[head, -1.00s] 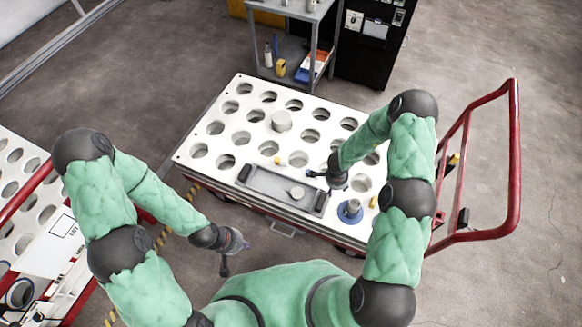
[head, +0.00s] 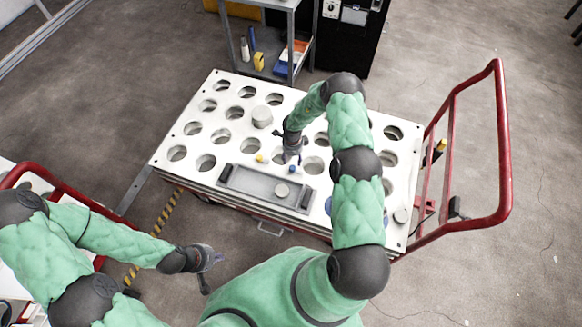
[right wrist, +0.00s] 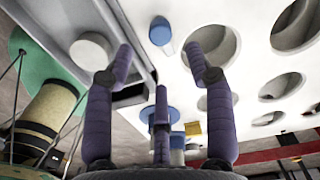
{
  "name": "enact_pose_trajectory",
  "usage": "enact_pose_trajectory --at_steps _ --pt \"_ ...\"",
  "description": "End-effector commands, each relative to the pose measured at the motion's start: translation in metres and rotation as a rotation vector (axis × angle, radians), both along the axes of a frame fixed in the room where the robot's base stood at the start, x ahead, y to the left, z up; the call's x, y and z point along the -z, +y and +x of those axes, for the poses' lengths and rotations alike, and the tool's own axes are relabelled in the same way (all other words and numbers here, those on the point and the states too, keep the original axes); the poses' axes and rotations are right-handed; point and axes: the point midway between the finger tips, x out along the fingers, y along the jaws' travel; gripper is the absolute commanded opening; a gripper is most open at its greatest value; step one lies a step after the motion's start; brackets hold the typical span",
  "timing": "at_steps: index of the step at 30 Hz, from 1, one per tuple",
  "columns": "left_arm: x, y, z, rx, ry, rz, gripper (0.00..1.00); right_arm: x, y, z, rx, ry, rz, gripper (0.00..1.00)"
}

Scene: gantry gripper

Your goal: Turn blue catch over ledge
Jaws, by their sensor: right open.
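The blue catch (head: 292,169) is a small blue piece with a pale stem, at the far edge of the grey tray recess (head: 230,181) in the white table. In the right wrist view the catch (right wrist: 160,33) shows beyond the fingertips, roughly between the two outer fingers and apart from them. My right gripper (head: 290,152) is open and empty, just behind the catch in the head view. It also shows in the right wrist view (right wrist: 160,65). My left gripper (head: 214,258) hangs off the table's front side; its opening is too small to tell. I cannot tell which edge is the ledge.
A yellow catch (head: 260,158) sits left of the blue one. A pale round knob (head: 282,190) stands in the recess. The white tabletop (head: 185,112) has many round holes and a pale cylinder (head: 262,116). A red rail (head: 500,140) bounds the right side.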

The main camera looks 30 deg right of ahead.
Motion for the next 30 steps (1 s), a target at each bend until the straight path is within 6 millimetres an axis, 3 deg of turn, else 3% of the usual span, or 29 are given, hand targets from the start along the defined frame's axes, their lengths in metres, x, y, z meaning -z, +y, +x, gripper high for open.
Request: enact_pose_trajectory --at_steps 3,12,25,26,30 --pt "0.013 0.000 0.000 0.000 0.000 0.000 0.00 0.027 0.000 0.000 0.000 0.001 -0.001 0.54" --pt "0.028 0.000 0.000 0.000 0.000 0.000 0.00 0.067 0.000 0.000 -0.001 -0.001 -0.001 0.54" --pt "0.030 0.000 0.000 0.000 0.000 0.000 0.00 0.074 0.000 0.000 -0.001 -0.002 -0.001 0.54" --pt "0.031 0.000 0.000 0.000 0.000 0.000 0.00 0.074 0.000 0.000 -0.001 -0.002 -0.001 0.52" --pt "0.031 0.000 0.000 0.000 0.000 0.000 0.00 0.074 0.000 0.000 -0.001 -0.001 -0.001 0.12"
